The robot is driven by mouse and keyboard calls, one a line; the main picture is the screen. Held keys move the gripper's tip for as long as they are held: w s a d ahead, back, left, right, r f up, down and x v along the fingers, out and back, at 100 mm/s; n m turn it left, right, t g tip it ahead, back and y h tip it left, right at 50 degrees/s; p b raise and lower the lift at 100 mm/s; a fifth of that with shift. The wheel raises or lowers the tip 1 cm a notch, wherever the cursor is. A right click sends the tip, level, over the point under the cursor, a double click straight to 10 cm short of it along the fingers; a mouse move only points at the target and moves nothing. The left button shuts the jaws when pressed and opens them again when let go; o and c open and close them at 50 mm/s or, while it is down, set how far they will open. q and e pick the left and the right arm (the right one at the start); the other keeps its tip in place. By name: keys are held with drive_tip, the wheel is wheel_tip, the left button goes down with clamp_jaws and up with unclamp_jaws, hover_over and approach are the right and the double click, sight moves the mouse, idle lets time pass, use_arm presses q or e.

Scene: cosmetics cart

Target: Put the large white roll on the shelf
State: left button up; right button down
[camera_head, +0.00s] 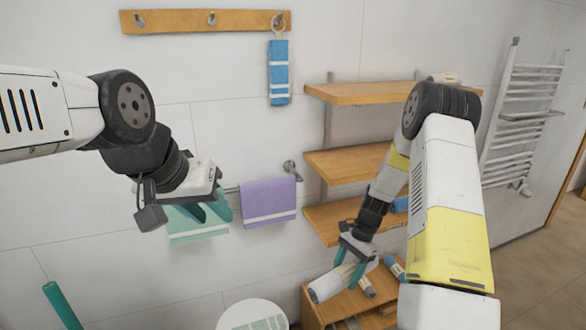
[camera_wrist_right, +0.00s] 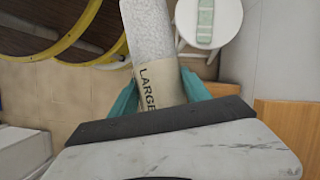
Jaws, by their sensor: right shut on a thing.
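The large white roll (camera_head: 326,285) has a beige band, which reads "LARGE" in the right wrist view (camera_wrist_right: 152,35). My right gripper (camera_head: 352,265) is shut on the roll around its band, with a teal finger on each side. In the head view the roll is over the low wooden cart's top; I cannot tell whether it touches it. The wooden wall shelf (camera_head: 345,162) has several boards, above and behind my right gripper. My left gripper (camera_head: 200,212) is at the left, in front of the wall, with its teal fingers apart and nothing seen between them.
Other rolls, one with a blue end (camera_head: 394,266), lie on the wooden cart (camera_head: 312,312). A white round stool (camera_head: 252,312) holds a folded green striped towel. A purple towel (camera_head: 268,203) hangs on a rail. My right arm hides part of the shelf.

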sight(345, 265)
wheel_tip(345, 265, up, 19)
drive_tip(key=w+n+g+h, duration=0.1)
drive_tip(key=n+g+h, duration=0.1)
drive_tip(key=n, duration=0.9)
drive_tip(key=shift+h, duration=0.8)
drive_tip(key=shift+w+a+r, duration=0.1)
drive_tip(key=shift+w, duration=0.05)
